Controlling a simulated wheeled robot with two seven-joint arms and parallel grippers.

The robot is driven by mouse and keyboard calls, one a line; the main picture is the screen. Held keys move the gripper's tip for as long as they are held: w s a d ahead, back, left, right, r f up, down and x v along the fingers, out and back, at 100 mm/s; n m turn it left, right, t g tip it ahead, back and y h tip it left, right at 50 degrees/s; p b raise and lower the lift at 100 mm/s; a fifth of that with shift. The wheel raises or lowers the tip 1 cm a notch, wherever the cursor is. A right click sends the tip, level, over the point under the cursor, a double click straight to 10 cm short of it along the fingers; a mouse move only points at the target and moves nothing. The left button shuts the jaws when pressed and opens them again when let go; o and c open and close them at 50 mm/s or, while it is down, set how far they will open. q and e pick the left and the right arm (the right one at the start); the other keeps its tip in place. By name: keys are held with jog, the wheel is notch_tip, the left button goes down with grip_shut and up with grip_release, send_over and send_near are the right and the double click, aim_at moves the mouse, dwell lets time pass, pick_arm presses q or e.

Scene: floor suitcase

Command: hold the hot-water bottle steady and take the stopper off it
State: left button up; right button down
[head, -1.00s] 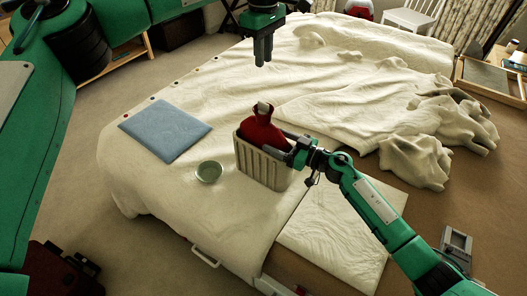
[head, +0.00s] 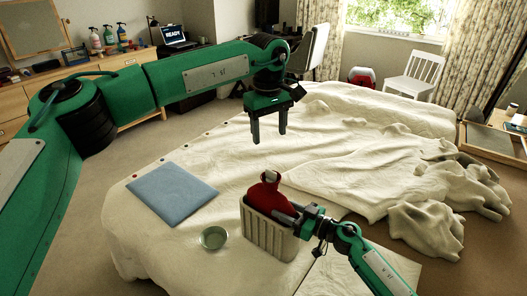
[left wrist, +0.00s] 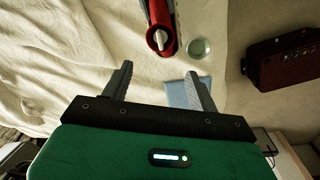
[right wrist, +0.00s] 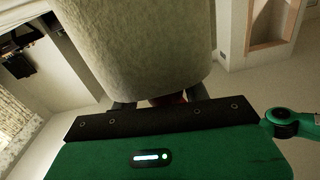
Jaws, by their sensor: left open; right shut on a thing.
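The red hot-water bottle (head: 266,195) stands in a ribbed beige bin (head: 268,238) on the bed. Its pale stopper (head: 269,176) is in the neck at the top. The stopper (left wrist: 160,40) and bottle (left wrist: 161,15) also show in the left wrist view, beyond the fingers. My left gripper (head: 269,137) is open and empty, pointing down above the stopper and apart from it. My right gripper (head: 284,212) is at the bin's right side, shut on the bottle. In the right wrist view, a pale wall hides most of the grip; a little red (right wrist: 170,99) shows between the fingers.
A green bowl (head: 213,238) and a blue flat pad (head: 172,193) lie on the bed left of the bin. Rumpled bedding (head: 370,165) covers the bed behind and to the right. A dark red case (left wrist: 282,62) shows in the left wrist view.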

aim_at(271, 171)
pick_arm(q)
notch_tip(271, 171, down, 12)
jog(key=m, duration=0.4)
jog(key=m+t+h, duration=0.1)
jog(key=m, duration=0.4)
jog(key=m+t, duration=0.1)
jog(key=m, duration=0.3)
jog(key=shift+w+d+f+m+h, duration=0.1)
jog(key=shift+d+f+m+h, duration=0.1)
jog(key=shift+m+h, duration=0.1)
